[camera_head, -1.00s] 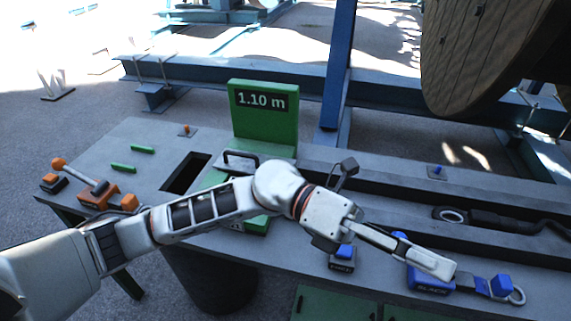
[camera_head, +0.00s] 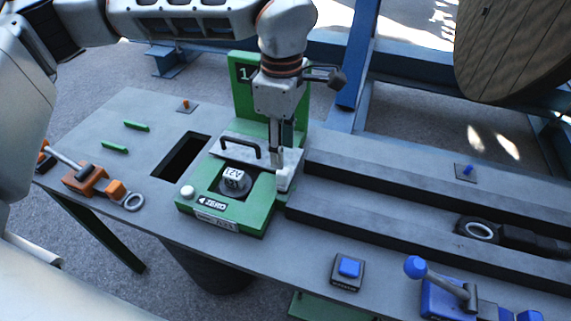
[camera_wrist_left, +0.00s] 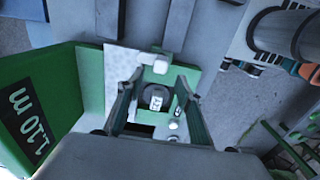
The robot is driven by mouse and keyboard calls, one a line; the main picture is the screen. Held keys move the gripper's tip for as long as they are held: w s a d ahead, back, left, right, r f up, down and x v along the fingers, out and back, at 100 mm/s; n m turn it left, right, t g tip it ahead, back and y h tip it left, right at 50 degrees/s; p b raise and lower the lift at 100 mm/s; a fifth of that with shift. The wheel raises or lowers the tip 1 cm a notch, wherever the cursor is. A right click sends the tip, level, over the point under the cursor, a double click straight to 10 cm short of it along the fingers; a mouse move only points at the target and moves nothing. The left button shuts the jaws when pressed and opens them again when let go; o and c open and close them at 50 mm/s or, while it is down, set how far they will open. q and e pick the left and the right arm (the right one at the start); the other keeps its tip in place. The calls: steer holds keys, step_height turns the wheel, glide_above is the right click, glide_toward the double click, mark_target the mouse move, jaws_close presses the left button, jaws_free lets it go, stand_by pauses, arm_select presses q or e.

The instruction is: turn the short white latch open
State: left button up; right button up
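The short white latch (camera_head: 288,168) stands at the right edge of the green meter unit (camera_head: 250,215), beside the grey lid plate with a black handle. In the left wrist view the latch (camera_wrist_left: 160,63) shows as a small white block between and just ahead of my fingertips. My left gripper (camera_head: 281,172) points down at it, partly hiding it in the head view. In the left wrist view my left gripper (camera_wrist_left: 159,76) has its fingers apart, one on each side of the latch. I cannot tell whether either finger touches it. My right gripper is not in view.
A dark round part marked 12V (camera_head: 234,180) and a white button (camera_head: 187,192) are on the meter. The green display (camera_head: 243,90) stands behind. An orange lever base (camera_head: 86,178) is left; a blue-knobbed lever (camera_head: 415,267) and blue button (camera_head: 349,267) are right.

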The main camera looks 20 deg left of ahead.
mark_target(283, 171)
arm_select(q)
step_height(283, 171, down, 8)
steer(key=shift+r, duration=0.25)
jaws_close()
